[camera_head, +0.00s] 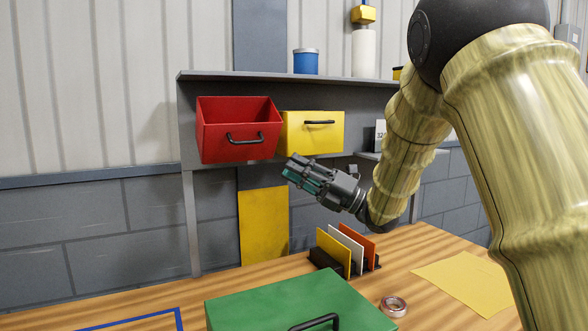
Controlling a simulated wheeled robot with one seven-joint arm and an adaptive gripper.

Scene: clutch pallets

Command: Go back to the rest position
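My gripper (291,167) is in the air in front of the wall shelf, just below the yellow drawer, and points left. It is small in the picture, with dark fingers and teal pads. I see nothing held in it, but I cannot tell whether the fingers are apart or together. My arm comes down from the upper right and bends back to the gripper. It hides part of the shelf's right side.
A red open-topped drawer (222,153) and a yellow drawer (325,141) sit under the shelf (290,78). On the wooden table (395,262) are a green case (270,305), a card rack (325,262), a tape roll (393,306) and a yellow sheet (468,279).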

